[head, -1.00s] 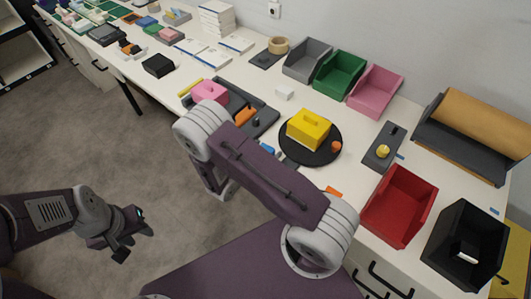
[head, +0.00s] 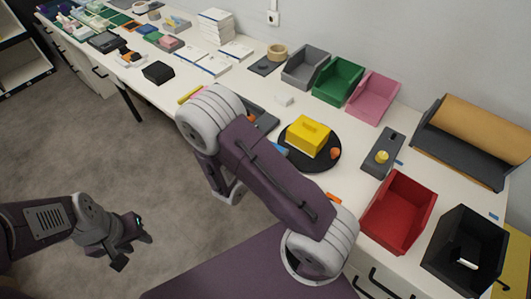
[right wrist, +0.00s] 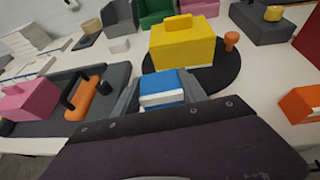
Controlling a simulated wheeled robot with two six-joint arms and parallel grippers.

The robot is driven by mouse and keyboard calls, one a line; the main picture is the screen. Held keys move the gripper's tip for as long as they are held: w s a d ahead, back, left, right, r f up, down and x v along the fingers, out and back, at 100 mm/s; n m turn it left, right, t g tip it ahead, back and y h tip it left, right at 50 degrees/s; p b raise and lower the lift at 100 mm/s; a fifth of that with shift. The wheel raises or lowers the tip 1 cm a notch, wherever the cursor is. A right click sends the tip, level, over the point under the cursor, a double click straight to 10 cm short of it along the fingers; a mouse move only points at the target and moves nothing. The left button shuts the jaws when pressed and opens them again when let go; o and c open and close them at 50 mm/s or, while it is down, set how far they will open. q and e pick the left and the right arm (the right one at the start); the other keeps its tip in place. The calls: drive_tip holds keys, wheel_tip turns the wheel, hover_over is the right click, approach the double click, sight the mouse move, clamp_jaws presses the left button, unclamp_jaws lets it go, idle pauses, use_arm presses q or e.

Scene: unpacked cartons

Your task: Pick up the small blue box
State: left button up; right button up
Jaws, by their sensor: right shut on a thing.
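The small blue box (right wrist: 160,87), blue on top with a white lower side, sits between the fingers of my right gripper (right wrist: 168,92) in the right wrist view. The right gripper is shut on it. In the head view a blue patch of the box (head: 280,148) shows past my right arm, beside the round black plate; the arm hides the right gripper there. I cannot tell whether the box is clear of the table. My left gripper (head: 134,250) hangs over the floor at lower left, its fingers apart and empty.
A yellow box (right wrist: 184,45) stands on the black plate (right wrist: 225,78) just beyond the blue box. A dark tray (right wrist: 55,100) with pink and orange things lies to the left. A red bin (head: 395,215) and a black bin (head: 465,245) stand at the right.

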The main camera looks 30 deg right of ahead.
drive_tip(key=s+d+r+p, duration=0.4)
drive_tip(key=s+p, duration=0.2)
drive_tip(key=p, duration=0.4)
drive_tip(key=shift+s+d+r, duration=0.25)
drive_tip(key=shift+s+r, duration=0.05)
drive_tip(key=shift+r, duration=0.05)
